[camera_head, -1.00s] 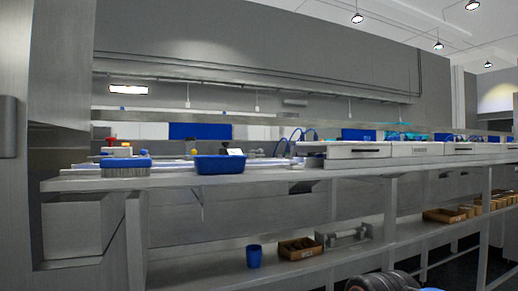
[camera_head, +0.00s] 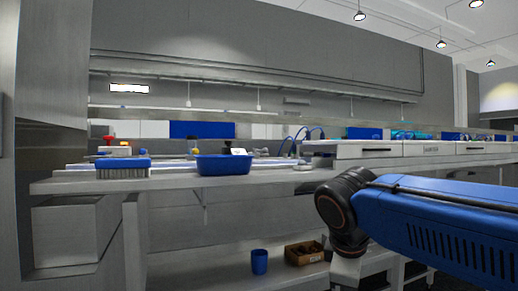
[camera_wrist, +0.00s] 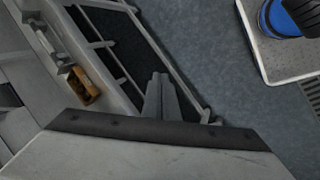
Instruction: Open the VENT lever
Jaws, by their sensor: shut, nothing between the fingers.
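No lever marked VENT can be made out in either view. My gripper (camera_wrist: 160,95) shows in the wrist view, its two fingers together with nothing between them. It points down over the floor and the bench's lower frame, apart from everything. In the head view my blue arm reaches in from the right in front of the bench, and its end is out of frame. A red knob (camera_head: 108,140) and a yellow part (camera_head: 123,145) stand at the left of the bench top; they are too small to identify.
A blue cup (camera_head: 259,262) and a wooden box (camera_head: 304,253) stand on the lower shelf. Drawer units (camera_head: 365,151) line the right. Grey floor (camera_wrist: 195,50) is clear beside the bench.

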